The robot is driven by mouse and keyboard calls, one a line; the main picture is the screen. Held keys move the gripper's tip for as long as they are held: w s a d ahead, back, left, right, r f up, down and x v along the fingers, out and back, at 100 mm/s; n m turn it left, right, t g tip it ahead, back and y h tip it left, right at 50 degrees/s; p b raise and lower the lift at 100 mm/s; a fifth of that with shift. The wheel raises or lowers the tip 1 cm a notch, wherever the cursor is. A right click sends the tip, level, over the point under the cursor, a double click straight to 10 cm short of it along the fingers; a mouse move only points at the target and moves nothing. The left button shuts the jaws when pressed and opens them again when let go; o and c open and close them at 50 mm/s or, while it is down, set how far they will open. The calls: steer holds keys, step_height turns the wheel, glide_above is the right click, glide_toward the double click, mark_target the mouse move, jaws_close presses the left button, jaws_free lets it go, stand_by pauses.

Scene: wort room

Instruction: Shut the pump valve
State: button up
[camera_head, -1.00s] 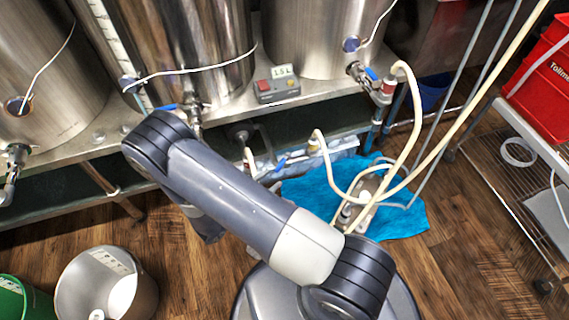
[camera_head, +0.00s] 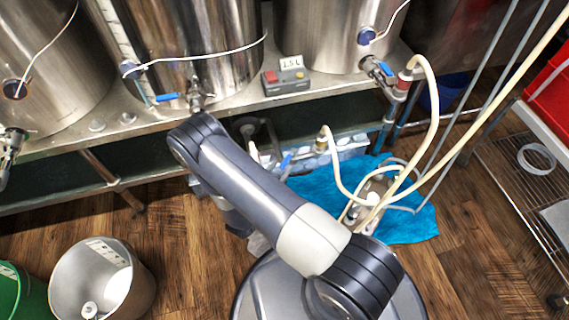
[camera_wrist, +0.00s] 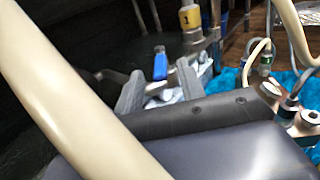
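A blue valve handle (camera_head: 286,160) shows low under the steel bench, just right of my arm. I take it for the pump valve; its body is partly hidden. In the wrist view a blue handle (camera_wrist: 160,63) stands upright, near a fitting with a yellow tag marked 1 (camera_wrist: 190,18). My gripper (camera_wrist: 158,88) has its two grey fingers apart, with the blue handle showing beyond and between them. I cannot tell whether they touch it. In the head view my arm hides the fingers.
Steel tanks (camera_head: 215,45) stand on the bench with other blue-handled valves (camera_head: 168,97). A cream hose (camera_head: 434,100) loops down to the floor; a pale hose or tube (camera_wrist: 70,90) crosses close in the wrist view.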

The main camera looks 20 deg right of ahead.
mark_target(281, 168)
steer(key=shift+x, duration=1.7)
jaws_close()
